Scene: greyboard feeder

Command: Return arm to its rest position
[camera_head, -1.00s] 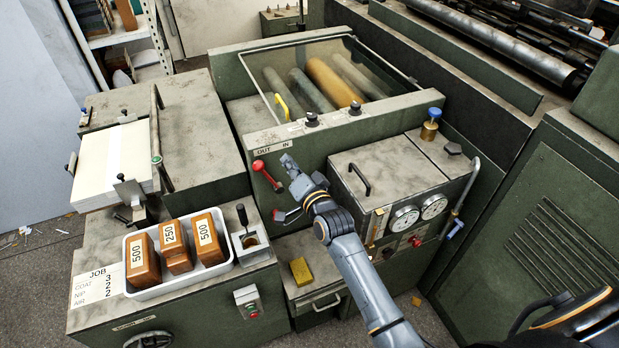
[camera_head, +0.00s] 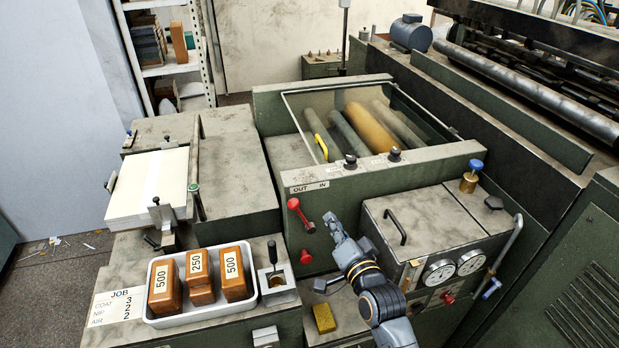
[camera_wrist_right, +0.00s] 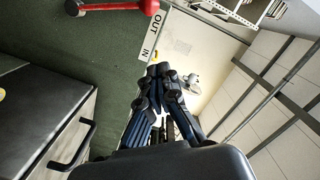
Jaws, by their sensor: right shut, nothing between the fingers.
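My right arm comes up from the bottom of the head view. Its gripper (camera_head: 334,222) is shut and empty, in front of the green front panel below the roller housing. It is just right of the red lever (camera_head: 301,215), with a small gap in the picture. In the right wrist view my gripper's dark fingers (camera_wrist_right: 160,92) are together with nothing between them. The red lever (camera_wrist_right: 108,8) also shows there at the top left, apart from the fingers. My left gripper is out of view.
A grey-topped box with a handle (camera_head: 395,226) and gauges (camera_head: 439,273) stands close right of the arm. A yellow block (camera_head: 323,318) lies below the gripper. A white tray (camera_head: 160,319) with wooden weights is at the left. The OUT/IN label (camera_head: 309,187) is above the lever.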

